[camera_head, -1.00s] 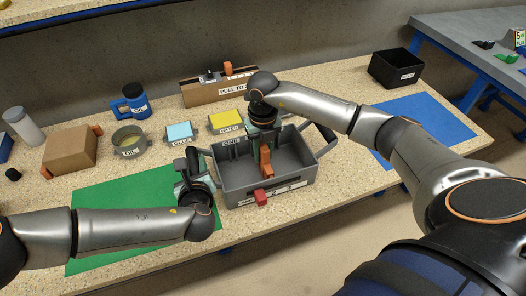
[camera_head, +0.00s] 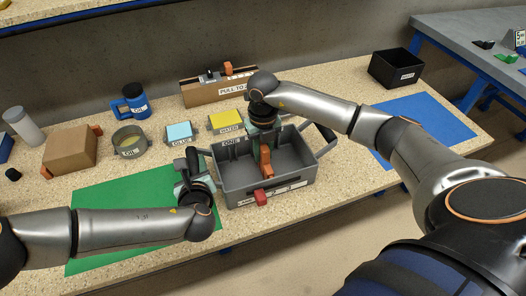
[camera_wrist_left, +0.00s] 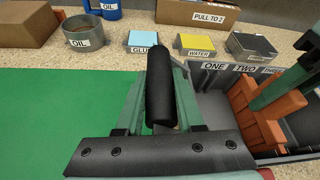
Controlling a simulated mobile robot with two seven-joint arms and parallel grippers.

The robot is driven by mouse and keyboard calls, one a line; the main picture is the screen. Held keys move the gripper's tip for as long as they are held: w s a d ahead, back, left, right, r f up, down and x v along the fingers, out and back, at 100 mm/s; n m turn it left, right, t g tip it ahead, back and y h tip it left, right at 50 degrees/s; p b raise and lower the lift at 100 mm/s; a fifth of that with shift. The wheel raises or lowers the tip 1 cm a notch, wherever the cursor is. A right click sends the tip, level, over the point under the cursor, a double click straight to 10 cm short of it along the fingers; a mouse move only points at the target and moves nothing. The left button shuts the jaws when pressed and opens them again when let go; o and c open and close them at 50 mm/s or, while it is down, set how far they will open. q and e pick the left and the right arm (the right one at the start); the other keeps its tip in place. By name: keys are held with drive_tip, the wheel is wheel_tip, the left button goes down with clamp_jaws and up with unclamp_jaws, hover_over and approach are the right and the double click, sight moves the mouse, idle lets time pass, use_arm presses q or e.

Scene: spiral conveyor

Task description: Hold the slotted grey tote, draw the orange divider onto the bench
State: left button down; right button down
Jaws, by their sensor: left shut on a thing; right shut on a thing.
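The slotted grey tote (camera_head: 232,192) stands upright on the bench, partly beside the green mat. My left gripper (camera_head: 198,168) is shut on its left handle; the dark handle bar (camera_wrist_left: 160,92) shows between the fingers in the left wrist view. The orange divider (camera_head: 266,160) is inside the tote, near its middle, and also shows in the left wrist view (camera_wrist_left: 262,118). My right gripper (camera_head: 264,137) reaches down from above and is shut on the divider. Slot labels ONE, TWO and THREE show on the tote's back wall (camera_wrist_left: 215,78). The divider's lower end is partly hidden.
The green mat (camera_head: 110,215) lies at left, the blue mat (camera_head: 425,128) at right. Behind are the glue box (camera_head: 181,132), water box (camera_head: 226,121), oil pot (camera_head: 129,140) and blue oil mug (camera_head: 133,104). A black bin (camera_head: 396,70) stands at back right.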

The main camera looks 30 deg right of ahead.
idle(0.5)
drive_tip(key=c, duration=1.2)
unclamp_jaws()
clamp_jaws()
